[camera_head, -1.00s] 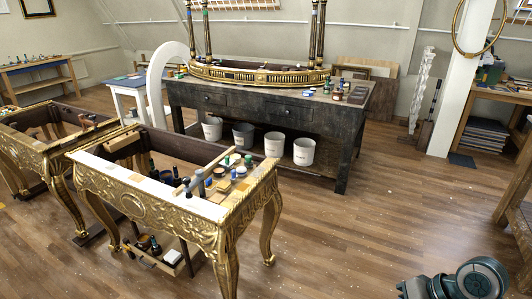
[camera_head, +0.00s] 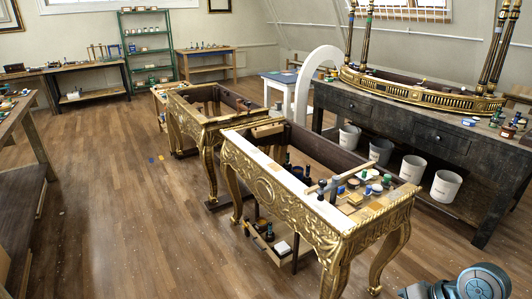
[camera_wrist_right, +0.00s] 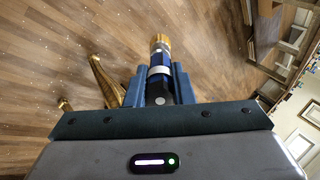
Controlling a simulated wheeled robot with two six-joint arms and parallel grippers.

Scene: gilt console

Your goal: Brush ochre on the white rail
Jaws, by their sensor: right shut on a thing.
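The gilt console frame (camera_head: 262,187) stands right of centre in the head view, with carved gold sides and curved legs. The white rail (camera_head: 290,183) is a bare white strip along its top front edge. In the right wrist view my right gripper (camera_wrist_right: 160,80) is shut on a brush (camera_wrist_right: 160,58) with a blue and silver body and an ochre-gold tip pointing away from the wrist. The floor and a gilt leg (camera_wrist_right: 106,82) show beyond it, and the brush is apart from the rail. My left gripper is out of view.
Small jars (camera_head: 372,190) and a wooden stick (camera_head: 330,182) lie on the console's right end. A dark workbench (camera_head: 410,125) with white buckets (camera_head: 446,186) below stands behind. Another gilt frame (camera_head: 187,118) is to the left.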

